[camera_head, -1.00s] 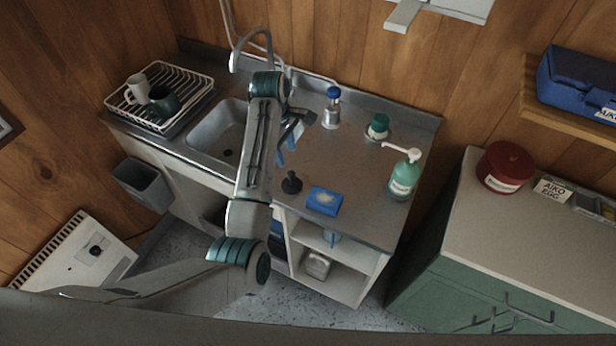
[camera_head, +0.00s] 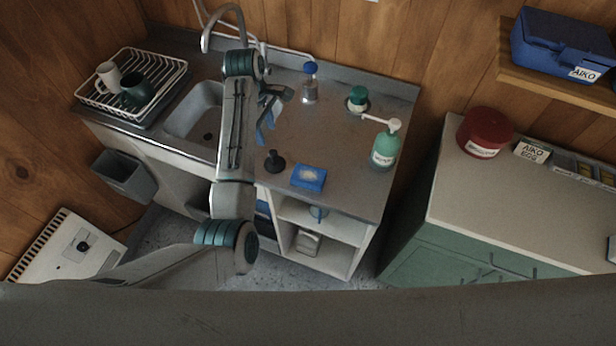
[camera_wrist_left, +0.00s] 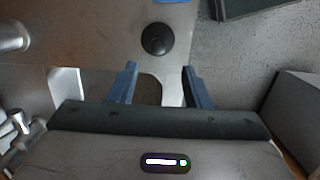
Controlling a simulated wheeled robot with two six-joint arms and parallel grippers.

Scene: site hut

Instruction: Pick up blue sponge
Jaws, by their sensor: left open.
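The blue sponge (camera_head: 309,178) lies flat on the steel counter near its front edge, with a pale patch on top. In the left wrist view only a blue sliver of it (camera_wrist_left: 172,1) shows at the top edge. My left gripper (camera_head: 268,122) is open and empty above the counter, to the left of and behind the sponge. Its two blue fingers (camera_wrist_left: 160,84) stand apart in the left wrist view. My right gripper does not show.
A black plug-like knob (camera_head: 274,161) stands just left of the sponge. A green soap bottle (camera_head: 385,148), a green-capped jar (camera_head: 357,99) and a blue-topped bottle (camera_head: 310,82) stand farther back or right. The sink (camera_head: 196,110) and dish rack (camera_head: 133,83) are left.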

